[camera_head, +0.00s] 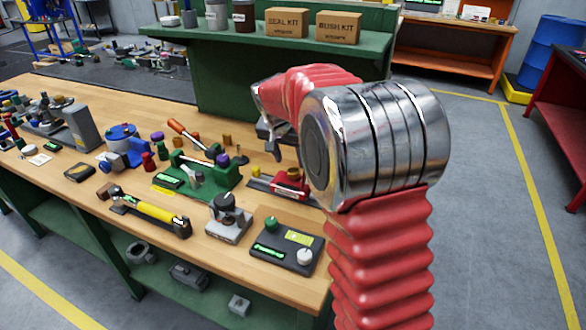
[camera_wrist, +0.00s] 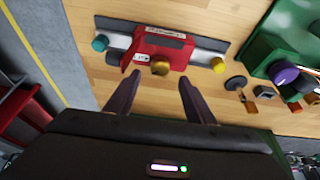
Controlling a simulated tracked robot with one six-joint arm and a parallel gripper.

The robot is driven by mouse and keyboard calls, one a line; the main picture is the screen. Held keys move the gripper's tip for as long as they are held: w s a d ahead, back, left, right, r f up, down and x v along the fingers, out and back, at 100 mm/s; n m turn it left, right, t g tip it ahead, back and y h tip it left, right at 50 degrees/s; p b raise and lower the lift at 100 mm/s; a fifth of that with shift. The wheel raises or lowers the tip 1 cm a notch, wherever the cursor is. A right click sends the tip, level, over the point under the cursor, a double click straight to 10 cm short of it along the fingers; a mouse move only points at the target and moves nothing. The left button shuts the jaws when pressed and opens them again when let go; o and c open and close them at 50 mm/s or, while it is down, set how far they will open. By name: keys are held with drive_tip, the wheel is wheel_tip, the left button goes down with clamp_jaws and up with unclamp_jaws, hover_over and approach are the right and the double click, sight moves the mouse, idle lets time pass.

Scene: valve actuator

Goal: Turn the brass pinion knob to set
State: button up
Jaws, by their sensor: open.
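The brass pinion knob (camera_wrist: 160,68) sits on the front of a red block (camera_wrist: 165,46), which straddles a grey rail (camera_wrist: 200,44) in the wrist view. A label marked "SET" or similar is on the block, too small to read surely. A teal knob (camera_wrist: 100,43) is at the rail's left and a yellow knob (camera_wrist: 218,65) at its right. My gripper (camera_wrist: 157,84) is open, its two dark fingers apart and pointing toward the knob, with nothing between them. In the head view, the red block (camera_head: 291,186) stands on the bench below my gripper (camera_head: 272,152).
A green fixture with a purple knob (camera_wrist: 284,74) stands to the right in the wrist view. Small parts (camera_wrist: 238,84) lie between. In the head view, a black panel (camera_head: 286,248) and a grey device (camera_head: 229,217) stand nearer, and a green shelf (camera_head: 225,75) rises behind.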

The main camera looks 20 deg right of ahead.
sight(293, 170)
drive_tip(key=x, duration=0.6)
drive_tip(key=shift+f, duration=0.1)
drive_tip(key=shift+c, duration=0.4)
drive_tip(key=c, duration=1)
drive_tip(key=shift+m, duration=0.4)
drive_tip(key=m, duration=0.1)
drive_tip(key=m+g, duration=0.1)
drive_tip(key=m, duration=0.1)
drive_tip(key=shift+w+a+h, duration=0.1)
drive_tip(key=shift+w+h, duration=0.1)
drive_tip(key=shift+h, duration=0.2)
drive_tip(key=shift+w+m+g, duration=0.1)
drive_tip(key=shift+m+g, duration=0.8)
drive_tip(key=shift+m, duration=1.2)
